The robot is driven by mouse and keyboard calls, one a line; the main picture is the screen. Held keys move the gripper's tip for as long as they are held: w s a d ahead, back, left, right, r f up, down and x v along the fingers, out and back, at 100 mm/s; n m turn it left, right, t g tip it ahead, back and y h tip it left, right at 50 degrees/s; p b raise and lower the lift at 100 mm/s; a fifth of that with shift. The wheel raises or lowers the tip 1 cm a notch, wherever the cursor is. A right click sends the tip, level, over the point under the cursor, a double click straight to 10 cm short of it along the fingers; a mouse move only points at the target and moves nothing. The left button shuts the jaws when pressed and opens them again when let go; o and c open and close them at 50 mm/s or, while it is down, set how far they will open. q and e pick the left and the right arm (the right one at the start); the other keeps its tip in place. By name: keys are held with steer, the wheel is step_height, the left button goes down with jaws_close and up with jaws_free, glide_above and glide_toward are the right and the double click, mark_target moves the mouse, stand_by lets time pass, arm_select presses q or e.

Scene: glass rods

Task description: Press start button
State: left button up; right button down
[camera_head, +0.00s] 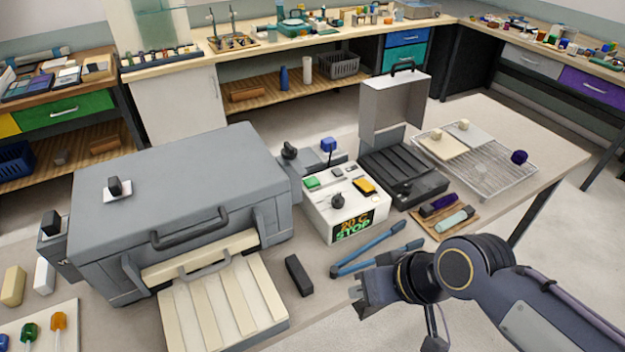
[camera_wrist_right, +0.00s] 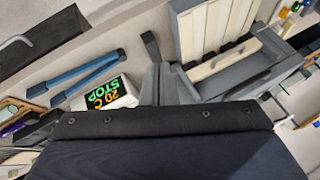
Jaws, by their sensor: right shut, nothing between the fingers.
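The white control box (camera_head: 318,216) stands mid-table. Its front display (camera_head: 354,225) reads "20 C STOP". On its top are a green button (camera_head: 312,184), a yellow button (camera_head: 364,186), a black knob (camera_head: 337,201) and small dark switches; I cannot read a start label. My right gripper (camera_head: 361,291) is shut and empty, in front of the box and apart from it, near the table's front edge. In the right wrist view the box (camera_wrist_right: 118,101) shows partly beside the shut fingers (camera_wrist_right: 158,84), its top mostly hidden. My left gripper is not in view.
Blue-handled tongs (camera_head: 372,250) lie between my right gripper and the box. A large grey furnace (camera_head: 180,185) with a slatted tray (camera_head: 222,305) stands left. A black block (camera_head: 298,275) lies in front of the box. An open dark case (camera_head: 400,165) and wire rack (camera_head: 490,178) are right.

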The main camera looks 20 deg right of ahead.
steer(key=w+d+r+n+h, duration=0.1)
steer(key=w+d+r+n, duration=0.25)
steer(key=w, duration=0.55)
steer(key=n+t+p, duration=0.2)
steer(key=n+t, duration=0.1)
steer(key=n, duration=0.7)
glide_above(315, 183)
step_height(315, 183, down, 3)
steer(key=shift+w+r, duration=0.15)
steer(key=shift+f, duration=0.2)
step_height(315, 183, down, 8)
steer(key=b, duration=0.5)
steer(key=shift+f+b, duration=0.25)
steer(key=shift+b, duration=0.15)
